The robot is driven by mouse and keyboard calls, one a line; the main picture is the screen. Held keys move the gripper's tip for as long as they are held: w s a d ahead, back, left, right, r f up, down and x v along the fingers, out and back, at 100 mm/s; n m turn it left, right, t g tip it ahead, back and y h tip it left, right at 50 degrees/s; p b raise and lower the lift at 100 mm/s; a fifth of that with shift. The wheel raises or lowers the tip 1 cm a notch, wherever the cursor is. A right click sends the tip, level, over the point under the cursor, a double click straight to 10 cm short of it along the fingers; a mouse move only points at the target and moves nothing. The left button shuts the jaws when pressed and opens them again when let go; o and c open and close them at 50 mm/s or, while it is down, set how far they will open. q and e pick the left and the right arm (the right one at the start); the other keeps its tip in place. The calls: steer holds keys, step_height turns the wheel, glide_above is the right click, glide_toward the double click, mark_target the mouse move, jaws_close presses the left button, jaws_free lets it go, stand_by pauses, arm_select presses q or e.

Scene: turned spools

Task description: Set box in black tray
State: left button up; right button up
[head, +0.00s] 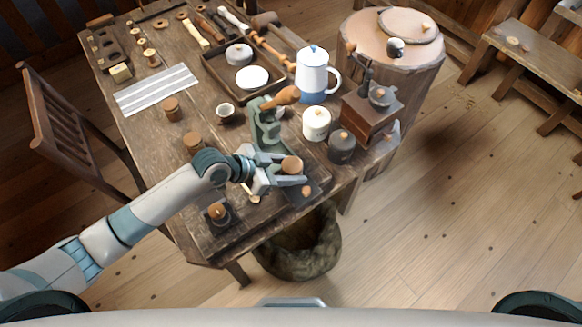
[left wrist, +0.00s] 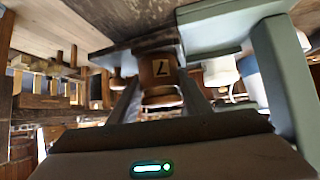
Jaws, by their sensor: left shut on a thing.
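A round brown wooden box (head: 291,165) is between the fingers of my left gripper (head: 289,172), which is shut on it near the front right of the table. In the left wrist view the box (left wrist: 160,78) shows a pale label with a dark 7, with a finger on each side. A flat dark tray-like piece (head: 299,196) lies just below and in front of the gripper, partly hidden, with a small orange-brown knob on it. I cannot tell whether the box touches it. A small dark square piece (head: 211,222) with a brown round item sits left of the gripper. My right gripper is not in view.
A green cast machine (head: 268,130) stands close behind the gripper. A white canister (head: 316,123), a dark canister (head: 341,147) and a wooden grinder (head: 369,120) stand to its right. A brown tray (head: 214,82) holds white pieces farther back. The table's front edge is close.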

arm_select(q)
steer(key=shift+f, duration=0.15)
steer(key=o, duration=1.2)
steer(key=shift+r, duration=0.2)
steer(key=shift+s+a+r, duration=0.15)
steer(key=shift+a+r, duration=0.05)
steer(key=shift+a, duration=0.2)
steer(key=shift+b+v, duration=1.45)
steer(key=shift+v, duration=4.05)
